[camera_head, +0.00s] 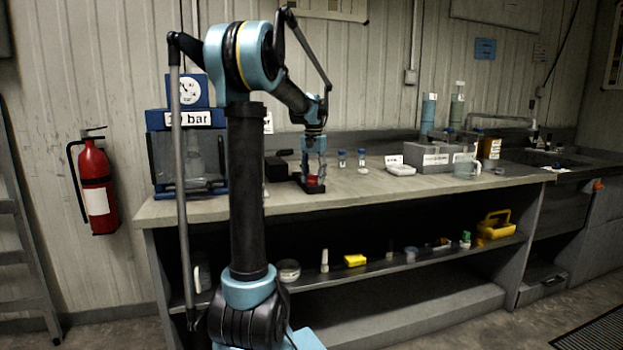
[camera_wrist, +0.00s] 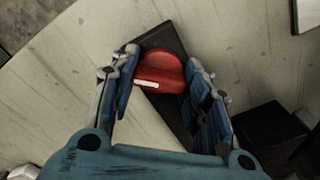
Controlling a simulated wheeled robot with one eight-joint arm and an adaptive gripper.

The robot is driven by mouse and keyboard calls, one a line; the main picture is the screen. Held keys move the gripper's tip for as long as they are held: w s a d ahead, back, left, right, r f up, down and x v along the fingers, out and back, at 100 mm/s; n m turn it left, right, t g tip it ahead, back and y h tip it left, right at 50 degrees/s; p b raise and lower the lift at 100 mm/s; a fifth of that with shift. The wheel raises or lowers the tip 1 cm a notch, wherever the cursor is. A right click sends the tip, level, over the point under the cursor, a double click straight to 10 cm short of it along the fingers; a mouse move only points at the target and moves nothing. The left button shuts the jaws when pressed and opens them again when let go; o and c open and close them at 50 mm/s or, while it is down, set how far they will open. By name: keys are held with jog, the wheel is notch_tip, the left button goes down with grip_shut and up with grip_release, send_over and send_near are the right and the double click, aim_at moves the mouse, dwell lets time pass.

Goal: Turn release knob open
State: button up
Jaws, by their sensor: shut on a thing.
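The release knob (camera_wrist: 158,70) is red and round with a white mark across it. It sits on a dark base plate (camera_wrist: 176,26) that lies slanted on the bench top. In the wrist view my gripper (camera_wrist: 162,78) has one blue finger on each side of the knob, and it is shut on it. In the head view my gripper (camera_head: 314,174) points down at the bench over the knob (camera_head: 312,181), which shows as a small red patch low between the fingers. The fingers hide part of the knob's sides.
A blue-framed chamber (camera_head: 180,160) with a gauge stands left on the bench (camera_head: 420,180). A black block (camera_head: 277,168) is beside my gripper. Two small blue-capped vials (camera_head: 351,158) and a white tray (camera_head: 400,169) stand to the right. A fire extinguisher (camera_head: 94,185) hangs at left.

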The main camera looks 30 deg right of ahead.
jog(key=n, duration=0.4)
jog(key=shift+w+n, duration=0.2)
jog(key=shift+n, duration=1.9)
jog(key=shift+a, duration=0.1)
jog(key=o, duration=1.1)
jog(key=shift+c, duration=0.2)
